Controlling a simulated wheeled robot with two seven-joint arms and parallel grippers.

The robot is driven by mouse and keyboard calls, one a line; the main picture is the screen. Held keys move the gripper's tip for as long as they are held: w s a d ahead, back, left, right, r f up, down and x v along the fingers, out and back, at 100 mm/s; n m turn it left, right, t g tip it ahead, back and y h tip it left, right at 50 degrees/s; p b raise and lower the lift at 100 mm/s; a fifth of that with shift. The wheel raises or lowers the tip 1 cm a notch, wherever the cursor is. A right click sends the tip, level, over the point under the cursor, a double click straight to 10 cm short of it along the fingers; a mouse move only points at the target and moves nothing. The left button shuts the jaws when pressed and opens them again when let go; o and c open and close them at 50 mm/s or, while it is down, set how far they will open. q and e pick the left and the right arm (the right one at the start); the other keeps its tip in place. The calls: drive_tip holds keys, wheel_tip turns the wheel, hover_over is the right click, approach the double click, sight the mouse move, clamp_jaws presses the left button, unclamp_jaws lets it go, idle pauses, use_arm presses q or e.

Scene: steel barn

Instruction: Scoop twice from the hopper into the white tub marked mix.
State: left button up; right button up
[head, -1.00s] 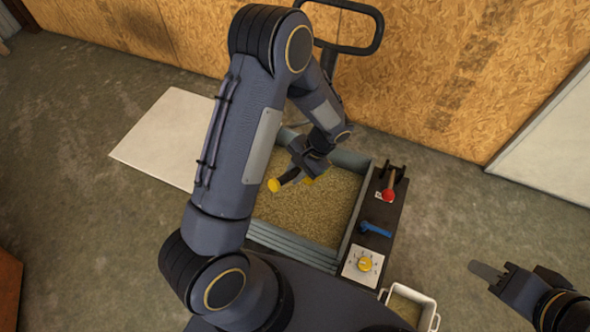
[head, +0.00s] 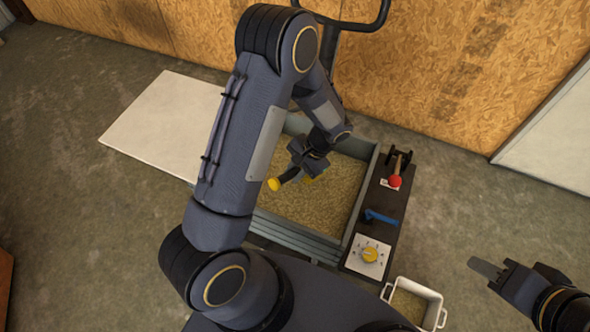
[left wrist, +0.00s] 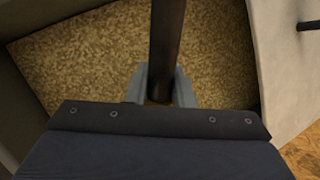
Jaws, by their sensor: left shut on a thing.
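The hopper (head: 362,197) is a grey open box of tan grain (head: 325,195). My left gripper (head: 307,172) is over the grain, shut on the dark handle of the scoop (head: 289,177), which has a yellow end. In the left wrist view the dark handle (left wrist: 166,45) runs between the fingers, with grain behind it. The scoop's bowl cannot be made out. The white tub (head: 440,300) stands at the lower right with tan material inside; no marking is readable. My right gripper (head: 487,270) is right of the tub, held apart from it; its jaw opening is unclear.
A dark panel (head: 394,234) along the hopper's right side carries a red-knobbed lever (head: 395,181), a blue handle (head: 380,217) and a yellow dial (head: 369,255). A white board (head: 165,125) lies left of the hopper. A chipboard wall (head: 430,70) stands behind. Concrete floor is open at right.

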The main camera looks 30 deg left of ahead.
use_arm(q)
wheel_tip(320, 180, down, 9)
drive_tip(key=b, duration=0.7)
drive_tip(key=shift+f, duration=0.15)
drive_tip(key=shift+f+b, duration=0.4)
drive_tip(key=shift+b, duration=0.2)
idle(0.4)
idle(1.2)
wheel_tip(320, 180, up, 25)
drive_tip(key=p, duration=1.8)
idle(0.9)
drive_tip(key=shift+w+r, duration=0.1)
idle(0.4)
